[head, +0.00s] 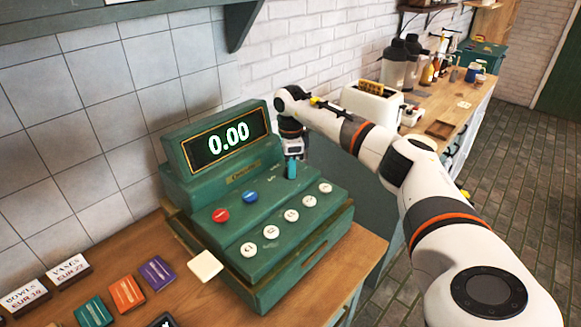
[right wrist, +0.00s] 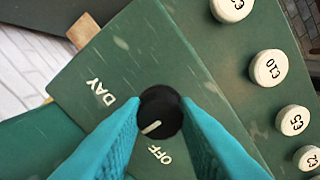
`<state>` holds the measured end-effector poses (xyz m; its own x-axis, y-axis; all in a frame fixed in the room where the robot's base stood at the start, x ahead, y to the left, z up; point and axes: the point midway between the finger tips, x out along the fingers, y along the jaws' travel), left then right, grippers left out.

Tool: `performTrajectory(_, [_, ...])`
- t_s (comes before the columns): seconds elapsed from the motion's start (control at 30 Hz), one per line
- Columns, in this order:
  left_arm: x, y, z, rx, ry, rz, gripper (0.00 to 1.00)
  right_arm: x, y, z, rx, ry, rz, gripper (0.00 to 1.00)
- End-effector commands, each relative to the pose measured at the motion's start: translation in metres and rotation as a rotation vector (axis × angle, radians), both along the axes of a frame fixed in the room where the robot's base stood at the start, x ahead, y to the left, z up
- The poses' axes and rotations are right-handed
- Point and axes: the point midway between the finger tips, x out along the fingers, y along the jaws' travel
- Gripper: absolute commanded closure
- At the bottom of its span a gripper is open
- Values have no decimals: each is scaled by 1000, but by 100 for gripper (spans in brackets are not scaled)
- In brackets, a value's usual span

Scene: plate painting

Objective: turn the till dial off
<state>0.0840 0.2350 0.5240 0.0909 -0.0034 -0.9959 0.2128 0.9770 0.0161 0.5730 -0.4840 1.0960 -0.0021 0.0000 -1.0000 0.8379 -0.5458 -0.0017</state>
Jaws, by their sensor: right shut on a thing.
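The green till (head: 240,255) stands on the wooden counter, its display (head: 228,138) reading 0.00. My right gripper (head: 291,172) is over the right part of its sloped panel, its teal fingers pointing down. In the right wrist view the black round dial (right wrist: 160,110) sits between the two teal fingertips, and the right gripper (right wrist: 161,116) is shut on it. A white mark on the dial points between the words DAY (right wrist: 100,92) and OFF (right wrist: 160,155). In the head view the fingers hide the dial. My left gripper is not in view.
Red (head: 221,215) and blue (head: 249,197) buttons and several white round keys (head: 292,215) are close on the panel. A toaster (head: 372,103) stands behind my right arm.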

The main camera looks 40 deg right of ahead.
Motion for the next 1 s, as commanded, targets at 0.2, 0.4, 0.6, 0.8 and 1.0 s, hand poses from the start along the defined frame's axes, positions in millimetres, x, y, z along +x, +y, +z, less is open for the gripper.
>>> performTrajectory(0.2, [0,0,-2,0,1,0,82,1,-2,2,-1,-6,201,96])
performTrajectory(0.4, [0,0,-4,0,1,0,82,2,-1,3,0,-8,390,96])
performTrajectory(0.6, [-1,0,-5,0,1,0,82,2,-2,3,-2,-8,562,96])
performTrajectory(0.8, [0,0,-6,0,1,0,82,2,-2,3,-1,-8,696,96])
performTrajectory(1.0, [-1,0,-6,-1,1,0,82,2,-2,4,-2,-9,783,96])
